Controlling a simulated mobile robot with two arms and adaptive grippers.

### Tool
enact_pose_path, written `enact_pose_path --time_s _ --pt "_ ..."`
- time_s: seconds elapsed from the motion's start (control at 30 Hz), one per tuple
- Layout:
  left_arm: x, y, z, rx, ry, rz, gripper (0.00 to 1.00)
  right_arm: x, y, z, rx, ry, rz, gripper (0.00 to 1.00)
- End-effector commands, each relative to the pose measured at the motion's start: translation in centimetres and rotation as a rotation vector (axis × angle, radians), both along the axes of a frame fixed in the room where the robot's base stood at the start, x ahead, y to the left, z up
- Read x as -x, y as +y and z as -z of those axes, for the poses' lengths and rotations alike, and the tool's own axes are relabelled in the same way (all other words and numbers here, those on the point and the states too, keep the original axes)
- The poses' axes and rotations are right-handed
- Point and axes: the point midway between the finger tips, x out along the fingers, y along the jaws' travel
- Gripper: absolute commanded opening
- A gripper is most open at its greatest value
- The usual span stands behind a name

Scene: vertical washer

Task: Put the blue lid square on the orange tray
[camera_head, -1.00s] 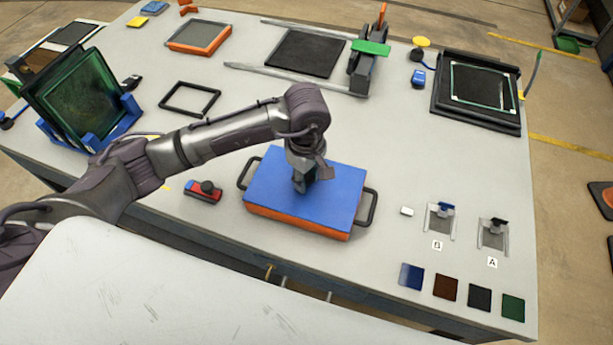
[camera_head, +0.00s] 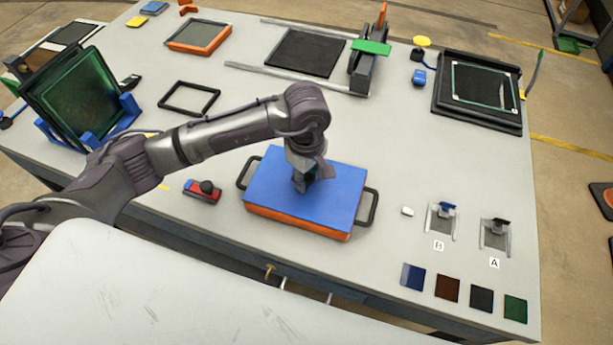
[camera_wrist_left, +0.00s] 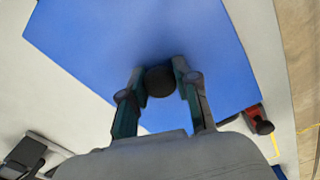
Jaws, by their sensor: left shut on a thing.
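The blue lid (camera_head: 335,195) lies over the orange tray (camera_head: 290,222), and the tray's orange side shows below the lid's front edge. From this angle the lid looks roughly lined up with the tray; I cannot tell whether it sits fully down. Black handles (camera_head: 370,208) stick out at both ends of the tray. My left gripper (camera_head: 304,183) is over the lid's middle, shut on its dark round knob. The left wrist view shows the knob (camera_wrist_left: 160,80) between the two fingers and the blue lid (camera_wrist_left: 110,35) around it. My right gripper is not in view.
A red device with a black knob (camera_head: 203,190) lies left of the tray. Right of it are a small white block (camera_head: 407,211), fixtures B (camera_head: 442,220) and A (camera_head: 495,233), and several color swatches (camera_head: 447,288). A black frame (camera_head: 190,98) lies behind my arm.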

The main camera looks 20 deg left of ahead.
Motion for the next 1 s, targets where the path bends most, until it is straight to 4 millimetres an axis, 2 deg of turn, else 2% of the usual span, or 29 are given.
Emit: enact_pose_path --time_s 0.37,0.4,0.53,0.77,0.9,1.0 --pt "-0.01 -0.02 -0.05 0.000 -0.001 0.001 0.00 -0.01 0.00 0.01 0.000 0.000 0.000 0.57" --pt "-0.01 -0.02 -0.05 0.000 -0.001 0.001 0.38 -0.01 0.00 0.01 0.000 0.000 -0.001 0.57" --pt "-0.01 -0.03 -0.05 0.000 -0.001 0.001 0.59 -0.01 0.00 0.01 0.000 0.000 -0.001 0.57" --pt "0.00 -0.02 -0.04 0.000 -0.001 0.001 0.60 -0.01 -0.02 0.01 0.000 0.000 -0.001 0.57" --pt "0.01 -0.03 -0.01 0.000 0.000 0.001 0.84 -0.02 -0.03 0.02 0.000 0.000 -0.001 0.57" --pt "0.01 -0.03 -0.01 0.000 0.000 0.001 0.85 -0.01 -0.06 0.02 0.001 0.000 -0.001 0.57"
